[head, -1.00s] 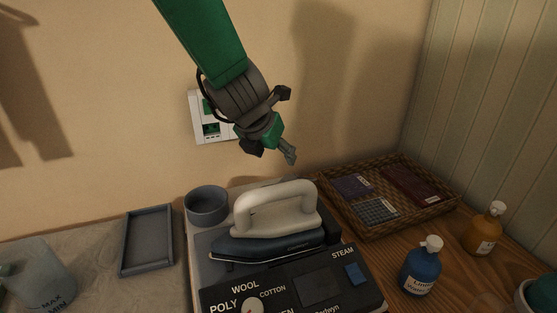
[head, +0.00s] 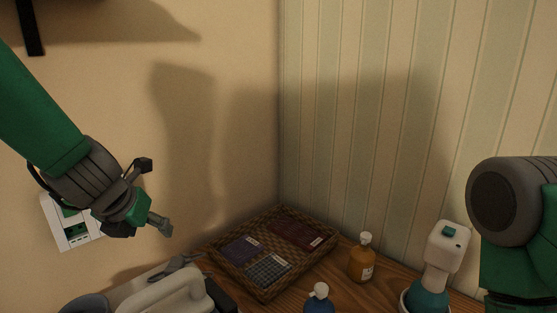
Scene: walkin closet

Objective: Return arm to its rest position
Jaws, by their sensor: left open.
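My left arm comes in from the left edge, green with a dark grey wrist. Its gripper (head: 163,225) is open and empty, in the air above the iron and in front of the wall. The iron's pale handle (head: 172,296) shows at the bottom edge; the rest of the iron is cut off. At the right edge a green and grey part of my right arm shows; its gripper is out of the picture.
A wicker tray (head: 327,243) with folded cloths stands in the corner. An amber bottle (head: 362,262), a blue bottle (head: 319,303) and a white and teal bottle (head: 437,262) stand on the wooden top. A wall panel (head: 59,232) is behind my left wrist.

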